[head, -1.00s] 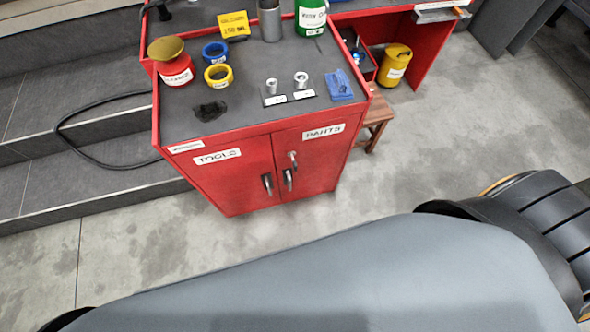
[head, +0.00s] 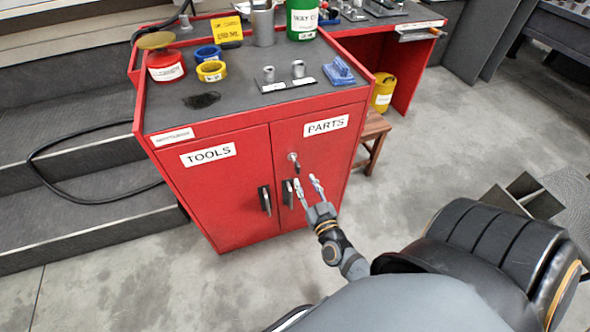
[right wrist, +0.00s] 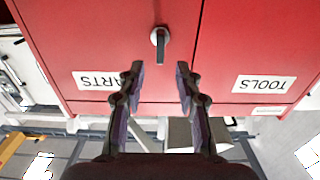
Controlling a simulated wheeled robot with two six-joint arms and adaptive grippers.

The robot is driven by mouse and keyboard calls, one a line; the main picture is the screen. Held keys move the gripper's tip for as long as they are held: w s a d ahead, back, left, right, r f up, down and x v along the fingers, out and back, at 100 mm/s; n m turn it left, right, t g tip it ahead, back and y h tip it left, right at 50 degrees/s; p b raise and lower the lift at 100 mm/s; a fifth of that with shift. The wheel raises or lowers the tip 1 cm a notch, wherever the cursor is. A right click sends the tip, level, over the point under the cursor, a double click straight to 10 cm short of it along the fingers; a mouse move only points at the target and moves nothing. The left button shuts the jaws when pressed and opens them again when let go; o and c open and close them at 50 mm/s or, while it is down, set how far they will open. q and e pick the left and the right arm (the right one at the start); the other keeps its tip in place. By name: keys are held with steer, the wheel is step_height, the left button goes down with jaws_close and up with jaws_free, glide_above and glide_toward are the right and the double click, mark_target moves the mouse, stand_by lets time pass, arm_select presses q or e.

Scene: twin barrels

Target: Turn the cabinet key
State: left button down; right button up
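The red cabinet (head: 225,205) has two doors, labelled TOOLS and PARTS, each with a dark upright handle. The key (head: 295,164) sits in the lock of the PARTS door, above its handle. In the right wrist view the key (right wrist: 162,48) hangs from its round lock, just beyond the fingertips and between them. My right gripper (head: 308,184) is open and empty in front of the PARTS door, its fingers pointing at the door just below the key. It also shows open in the right wrist view (right wrist: 160,70). My left gripper is not in view.
The cabinet top (head: 225,105) holds a red tin (head: 166,66), yellow (head: 212,71) and blue rings, sockets and a blue cloth (head: 339,71). A wooden stool (head: 372,140) stands right of the cabinet. A black hose (head: 95,148) lies on the steps at left. The floor in front is clear.

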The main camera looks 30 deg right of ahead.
mark_target(299, 170)
steer(key=x, duration=0.8)
steer(key=shift+a, duration=0.1)
jaws_close()
